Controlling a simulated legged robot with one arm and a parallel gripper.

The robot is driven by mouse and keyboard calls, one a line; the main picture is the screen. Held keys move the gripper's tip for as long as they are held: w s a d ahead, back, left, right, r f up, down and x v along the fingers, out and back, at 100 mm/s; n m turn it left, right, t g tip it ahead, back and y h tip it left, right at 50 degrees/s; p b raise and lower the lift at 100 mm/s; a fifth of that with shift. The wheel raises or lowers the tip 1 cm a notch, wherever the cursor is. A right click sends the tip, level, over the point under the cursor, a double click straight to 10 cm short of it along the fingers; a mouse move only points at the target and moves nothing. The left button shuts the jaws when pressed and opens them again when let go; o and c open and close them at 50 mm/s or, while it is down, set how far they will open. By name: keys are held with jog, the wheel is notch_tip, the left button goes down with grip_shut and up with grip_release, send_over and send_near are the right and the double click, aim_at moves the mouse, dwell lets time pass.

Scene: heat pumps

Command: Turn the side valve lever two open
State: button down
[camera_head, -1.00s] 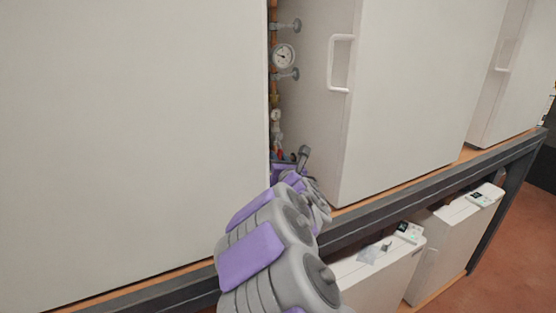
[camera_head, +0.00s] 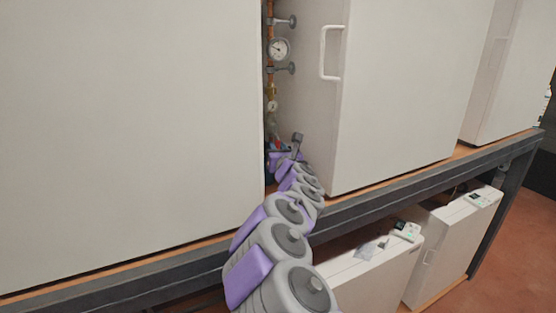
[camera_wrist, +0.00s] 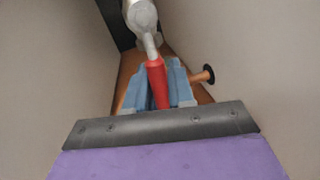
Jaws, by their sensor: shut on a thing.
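The side valve lever (camera_wrist: 157,84) is red and hangs from a pale grey valve body (camera_wrist: 142,16) at the top of the wrist view. My gripper (camera_wrist: 160,90), with its pale blue fingers, is shut on the red lever, one finger on each side of it. The lever's lower end is hidden between the fingers. In the head view my gripper (camera_head: 280,149) is deep in the narrow gap between two white cabinets. The lever is small and mostly hidden there, so its exact angle is unclear.
Copper pipework with a round gauge (camera_head: 278,49) rises in the gap. White cabinets stand close on the left (camera_head: 130,130) and right (camera_head: 400,90), the right one with a handle (camera_head: 325,52). A short copper stub (camera_wrist: 203,76) is right of my fingers. A dark shelf rail (camera_head: 420,181) runs below.

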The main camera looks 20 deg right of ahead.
jog(key=shift+d+f+n+b, duration=0.4)
jog(key=shift+n+b, duration=0.2)
jog(key=shift+b, duration=0.25)
jog(key=shift+s, duration=0.1)
jog(key=c, duration=1.1)
grip_release()
jog(key=shift+a, duration=0.1)
jog(key=shift+s, duration=0.15)
jog(key=s+a, duration=0.1)
jog(key=s, duration=0.4)
jog(key=s+a, duration=0.1)
jog(key=s, duration=0.5)
jog(key=s+a+f, duration=0.1)
jog(key=s, duration=0.4)
jog(key=shift+s, duration=0.4)
